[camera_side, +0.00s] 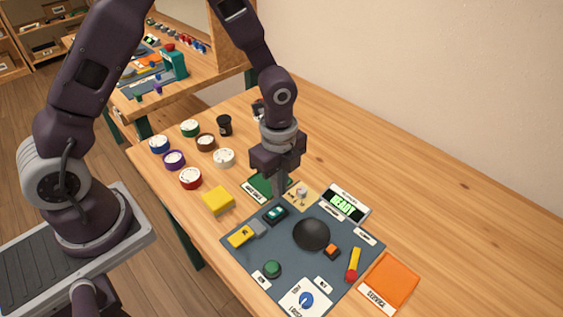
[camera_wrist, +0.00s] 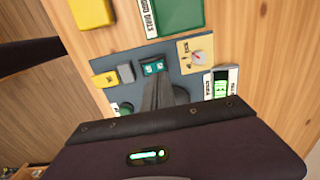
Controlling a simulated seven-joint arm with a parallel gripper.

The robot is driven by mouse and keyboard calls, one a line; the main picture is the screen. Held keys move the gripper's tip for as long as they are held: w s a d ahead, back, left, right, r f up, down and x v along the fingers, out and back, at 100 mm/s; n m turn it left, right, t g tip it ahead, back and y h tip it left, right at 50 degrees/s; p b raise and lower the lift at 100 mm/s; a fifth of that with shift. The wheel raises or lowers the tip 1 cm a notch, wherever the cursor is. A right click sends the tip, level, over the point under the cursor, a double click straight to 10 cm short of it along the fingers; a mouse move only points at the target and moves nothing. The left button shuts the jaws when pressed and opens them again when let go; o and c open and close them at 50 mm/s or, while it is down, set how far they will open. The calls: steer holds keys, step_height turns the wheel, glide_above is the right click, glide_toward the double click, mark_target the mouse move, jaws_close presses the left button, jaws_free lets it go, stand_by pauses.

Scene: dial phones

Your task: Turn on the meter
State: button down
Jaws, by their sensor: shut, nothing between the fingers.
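A display box (camera_side: 345,204) with lit green text reading READY stands at the back right of the dark panel (camera_side: 290,262). It also shows in the wrist view (camera_wrist: 221,84); its small label is too blurred to read. A dark green rocker switch (camera_side: 275,213) sits near the panel's back edge, also seen in the wrist view (camera_wrist: 153,66). A beige plate with a small dial (camera_side: 300,195) lies between switch and display. My gripper (camera_side: 279,203) is shut and empty, pointing down at the green switch. In the wrist view its fingers (camera_wrist: 160,92) end close beside the switch; contact cannot be told.
The panel also holds a black dome (camera_side: 311,235), a green button (camera_side: 271,269), an orange button (camera_side: 332,252), a yellow-red lever (camera_side: 353,265) and a blue dial (camera_side: 306,299). A yellow block (camera_side: 218,200) and several round dials lie left. An orange tray (camera_side: 388,282) is right.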

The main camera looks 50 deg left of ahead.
step_height(320, 180, up, 8)
steer(key=shift+w+r, duration=0.15)
steer(key=shift+w, duration=0.25)
steer(key=s+a+r+n+t, duration=0.1)
steer(key=s+a+r+n, duration=0.1)
steer(key=s+r+n, duration=0.3)
steer(key=s+a+r+n+t, duration=0.1)
steer(key=s+a+r+n, duration=0.1)
steer(key=r, duration=0.4)
steer(key=s+a+r+n+t, duration=0.1)
steer(key=s+r+n+t, duration=0.2)
steer(key=s+n, duration=0.8)
step_height(320, 180, up, 2)
steer(key=shift+s+a+r+t, duration=0.15)
steer(key=shift+s+a+t, duration=0.2)
steer(key=shift+s, duration=0.25)
steer(key=shift+a, duration=0.1)
